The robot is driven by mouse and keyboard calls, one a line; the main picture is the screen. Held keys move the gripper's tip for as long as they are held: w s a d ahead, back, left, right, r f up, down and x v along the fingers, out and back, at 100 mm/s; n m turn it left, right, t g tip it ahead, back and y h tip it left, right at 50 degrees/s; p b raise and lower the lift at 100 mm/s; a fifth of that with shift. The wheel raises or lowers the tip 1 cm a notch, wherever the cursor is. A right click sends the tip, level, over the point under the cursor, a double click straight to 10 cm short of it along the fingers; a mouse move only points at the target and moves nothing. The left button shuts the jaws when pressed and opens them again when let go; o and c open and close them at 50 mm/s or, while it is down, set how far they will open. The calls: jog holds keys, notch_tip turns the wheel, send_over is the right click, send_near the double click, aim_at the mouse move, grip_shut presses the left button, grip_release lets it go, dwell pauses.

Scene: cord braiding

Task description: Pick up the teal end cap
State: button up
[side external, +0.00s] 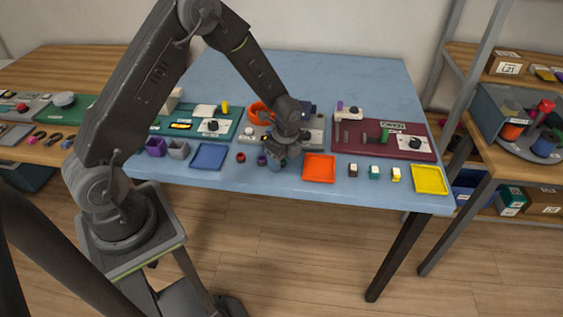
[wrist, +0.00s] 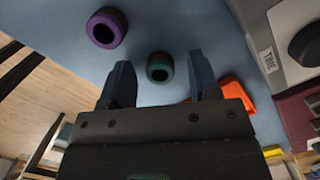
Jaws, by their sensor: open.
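The teal end cap (wrist: 158,58) is a short ring with a dark hole, standing on the blue table. In the wrist view it shows between and slightly beyond my two fingers, with free room on both sides. My gripper (wrist: 160,64) is open and empty, its fingers either side of the cap in the picture; I cannot tell the height gap. In the side view my gripper (side external: 278,166) is low over the table near its front edge, and the teal cap is hidden behind it.
A purple end cap (wrist: 98,25) stands to the left of the teal one; a red cap (side external: 241,157) is farther left. An orange tray (side external: 319,168) lies close on the right. A blue tray (side external: 209,156) lies left. A grey fixture (side external: 316,135) stands behind.

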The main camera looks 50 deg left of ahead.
jog(key=c, duration=1)
jog(key=shift+r, duration=0.1)
